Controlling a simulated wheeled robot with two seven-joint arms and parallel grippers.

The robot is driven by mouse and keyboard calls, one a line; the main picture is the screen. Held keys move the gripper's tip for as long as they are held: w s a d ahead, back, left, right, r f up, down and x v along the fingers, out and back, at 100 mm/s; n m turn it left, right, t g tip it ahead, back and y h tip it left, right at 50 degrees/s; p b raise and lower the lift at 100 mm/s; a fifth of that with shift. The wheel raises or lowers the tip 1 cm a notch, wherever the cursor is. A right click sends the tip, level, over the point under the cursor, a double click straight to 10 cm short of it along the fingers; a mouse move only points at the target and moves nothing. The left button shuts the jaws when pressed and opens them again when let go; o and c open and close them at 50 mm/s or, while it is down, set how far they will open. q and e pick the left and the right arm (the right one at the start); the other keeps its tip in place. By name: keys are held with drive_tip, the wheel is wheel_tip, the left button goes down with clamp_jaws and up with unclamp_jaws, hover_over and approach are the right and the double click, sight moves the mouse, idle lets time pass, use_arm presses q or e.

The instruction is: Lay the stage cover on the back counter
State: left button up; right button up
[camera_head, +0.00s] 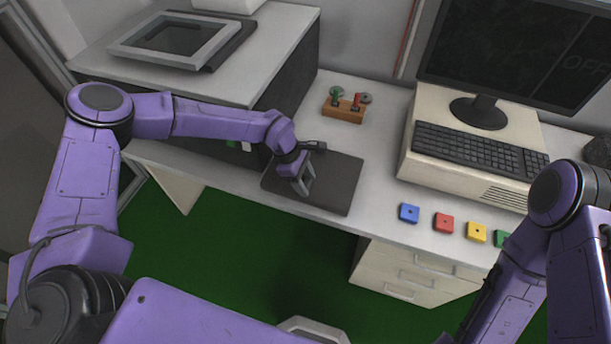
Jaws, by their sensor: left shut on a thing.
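A dark, flat, roughly square plate (335,188), which looks like the stage cover, is at the front edge of the white counter (376,170). I cannot tell whether it rests flat on the counter or is slightly raised. My left gripper (302,187) points down over the plate's left half, its pale fingers shut on it. The exact contact is too small to see. My right arm comes in at the right, and its gripper is out of view.
A wooden block with green and red levers (343,108) stands behind the plate. A beige computer (470,160) with keyboard and monitor is at right. Blue (409,213), red (443,222), yellow and green blocks line the front edge. A grey frame (175,40) lies on the left cabinet.

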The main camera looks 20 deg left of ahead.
use_arm(q)
drive_tip(key=o, duration=1.2)
drive_tip(key=shift+c, duration=0.2)
drive_tip(key=p+v, duration=0.7)
drive_tip(key=v, duration=0.5)
